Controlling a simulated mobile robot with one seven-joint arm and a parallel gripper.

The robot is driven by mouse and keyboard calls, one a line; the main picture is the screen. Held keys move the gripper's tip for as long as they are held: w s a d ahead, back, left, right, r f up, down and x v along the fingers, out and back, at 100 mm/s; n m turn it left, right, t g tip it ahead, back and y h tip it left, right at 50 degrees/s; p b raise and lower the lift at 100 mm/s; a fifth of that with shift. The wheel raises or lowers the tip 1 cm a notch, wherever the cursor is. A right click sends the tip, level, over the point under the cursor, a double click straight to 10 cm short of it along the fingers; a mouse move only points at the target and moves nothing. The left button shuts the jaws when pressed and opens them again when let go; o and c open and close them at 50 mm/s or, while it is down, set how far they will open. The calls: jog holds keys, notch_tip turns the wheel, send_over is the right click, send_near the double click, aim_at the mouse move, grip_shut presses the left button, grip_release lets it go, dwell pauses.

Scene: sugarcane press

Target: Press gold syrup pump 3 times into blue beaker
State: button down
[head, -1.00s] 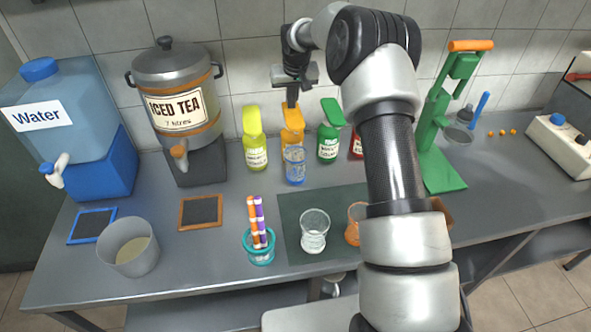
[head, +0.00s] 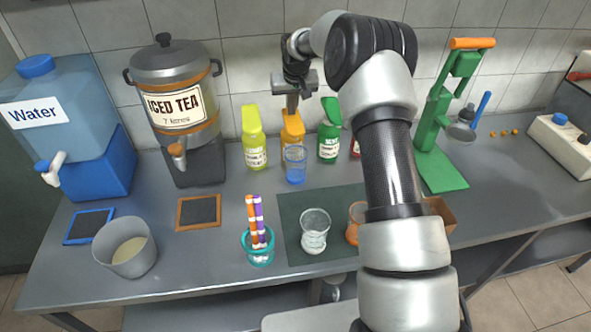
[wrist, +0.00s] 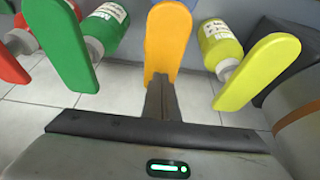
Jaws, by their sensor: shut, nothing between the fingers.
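The gold syrup pump (head: 291,128) stands in the row of bottles at the back of the counter. Its flat orange head fills the upper middle of the wrist view (wrist: 167,42). The blue beaker (head: 296,168) stands just in front of it, under its spout side; I cannot make out any syrup level. My gripper (head: 292,108) is shut and empty, pointing down, with its fingertips at the top of the gold pump head. In the wrist view the closed fingers (wrist: 162,82) overlap the near end of that head and appear to touch it.
A yellow-green pump (head: 254,140) and a green pump (head: 328,138) stand close on either side, with a red one (head: 355,145) partly behind my arm. A clear beaker (head: 314,232) and a teal holder with tubes (head: 259,250) stand in front. The green press (head: 445,130) is right.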

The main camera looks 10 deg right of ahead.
jog(key=shift+f, duration=0.15)
jog(key=shift+r+p, duration=1.05)
jog(key=shift+r, duration=0.85)
jog(key=shift+f, duration=0.1)
jog(key=shift+f+b, duration=1.15)
jog(key=shift+f, duration=0.65)
jog(key=shift+r+p, duration=1.1)
jog(key=shift+r, duration=0.8)
notch_tip(320, 180, up, 6)
jog(key=p, duration=0.3)
jog(key=shift+p, duration=0.35)
